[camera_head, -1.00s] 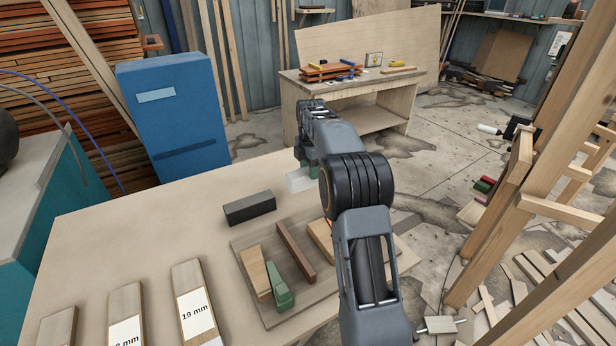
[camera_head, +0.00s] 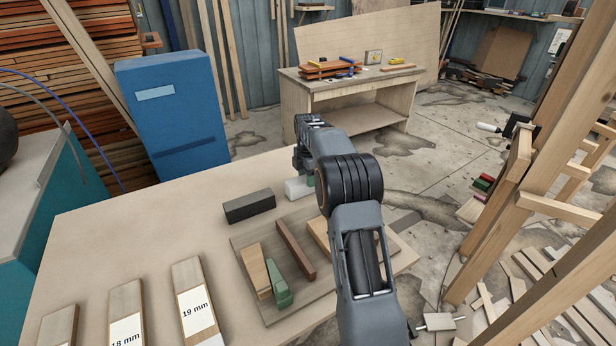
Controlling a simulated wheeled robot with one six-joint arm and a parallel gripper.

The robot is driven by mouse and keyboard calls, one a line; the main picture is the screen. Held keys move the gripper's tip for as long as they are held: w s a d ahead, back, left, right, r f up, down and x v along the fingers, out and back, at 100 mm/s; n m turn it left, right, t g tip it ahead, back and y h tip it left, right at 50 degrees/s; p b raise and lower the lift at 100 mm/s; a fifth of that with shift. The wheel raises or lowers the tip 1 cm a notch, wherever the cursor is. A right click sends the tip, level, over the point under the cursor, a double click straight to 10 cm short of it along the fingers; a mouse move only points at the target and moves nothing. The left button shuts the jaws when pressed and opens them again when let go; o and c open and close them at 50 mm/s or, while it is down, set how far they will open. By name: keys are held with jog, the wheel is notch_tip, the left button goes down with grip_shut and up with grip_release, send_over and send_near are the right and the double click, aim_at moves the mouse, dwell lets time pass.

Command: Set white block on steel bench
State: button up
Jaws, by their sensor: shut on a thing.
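The white block (camera_head: 297,188) shows just left of my arm, at the far right part of the pale wooden table. My gripper (camera_head: 306,178) is at the block and mostly hidden behind my own arm; it is shut on the white block. I cannot tell whether the block touches the table. A bench with a grey, steel-looking top (camera_head: 30,190) and teal sides stands at the left edge, apart from the gripper and block.
A dark block (camera_head: 249,206) lies on the wooden table (camera_head: 130,235). A board (camera_head: 300,313) holds wood strips and a green piece (camera_head: 279,287). Labelled wood samples (camera_head: 193,300) lie in front. A blue cabinet (camera_head: 175,120) stands behind; wooden uprights (camera_head: 545,150) rise at right.

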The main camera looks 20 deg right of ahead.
jog(key=o, duration=1)
jog(key=shift+f, duration=0.1)
jog(key=shift+o, duration=0.2)
notch_tip(320, 180, up, 12)
jog(key=p, duration=0.2)
jog(key=s+a+r+m, duration=0.4)
jog(key=s, duration=0.1)
jog(key=s+a+f+m+t, duration=0.1)
jog(key=s+a+f+m, duration=0.1)
jog(key=s+m, duration=0.3)
jog(key=s+a+f+m+t, duration=0.1)
jog(key=s+a+f+m, duration=0.2)
jog(key=s, duration=0.8)
jog(key=s+a+f+m+t, duration=0.1)
jog(key=s+a+f+m, duration=0.2)
jog(key=s+m, duration=0.3)
jog(key=shift+s+a+m+t, duration=0.15)
jog(key=shift+s+m+t, duration=0.2)
jog(key=shift+s, duration=1.15)
jog(key=shift+s+a+f+m, duration=0.1)
jog(key=shift+s+f+m, duration=0.25)
jog(key=shift+s+f, duration=0.05)
